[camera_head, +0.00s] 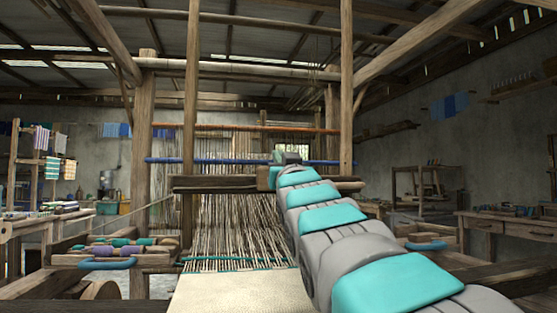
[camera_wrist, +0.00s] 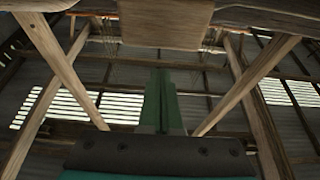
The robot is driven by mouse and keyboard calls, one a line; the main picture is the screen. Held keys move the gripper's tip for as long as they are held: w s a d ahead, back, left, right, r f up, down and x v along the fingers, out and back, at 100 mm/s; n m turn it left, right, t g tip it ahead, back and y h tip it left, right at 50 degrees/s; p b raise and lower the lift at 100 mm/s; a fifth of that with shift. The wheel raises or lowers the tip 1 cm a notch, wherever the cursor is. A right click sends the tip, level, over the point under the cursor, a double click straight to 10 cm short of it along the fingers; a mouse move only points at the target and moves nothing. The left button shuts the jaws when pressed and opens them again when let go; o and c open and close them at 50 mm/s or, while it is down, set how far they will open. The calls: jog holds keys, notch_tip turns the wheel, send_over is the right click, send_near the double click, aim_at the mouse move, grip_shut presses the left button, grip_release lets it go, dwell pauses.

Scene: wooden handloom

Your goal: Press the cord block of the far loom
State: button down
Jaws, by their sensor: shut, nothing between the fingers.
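The wooden loom (camera_head: 141,150) stands ahead in the head view, with pale warp threads (camera_head: 235,220) running down to a cream cloth (camera_head: 225,292). My arm reaches up from the lower right to the loom's horizontal beam (camera_head: 220,184); my gripper's fingers cannot be made out there. In the wrist view my gripper (camera_wrist: 161,72) is shut and empty, its green fingers together. Beyond the tips, at the top of the picture, is a flat wooden block (camera_wrist: 165,25); a gap shows between them. I cannot tell whether it is the cord block.
Slanting wooden braces (camera_wrist: 245,85) flank the fingers in the wrist view. A side tray with thread spools (camera_head: 125,248) is at left. A rack with folded cloths (camera_head: 42,165) stands far left, and a workbench (camera_head: 510,227) at right. Roof beams are overhead.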

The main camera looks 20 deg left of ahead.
jog(key=v, duration=0.8)
jog(key=shift+b, duration=0.45)
jog(key=shift+s+d, duration=0.15)
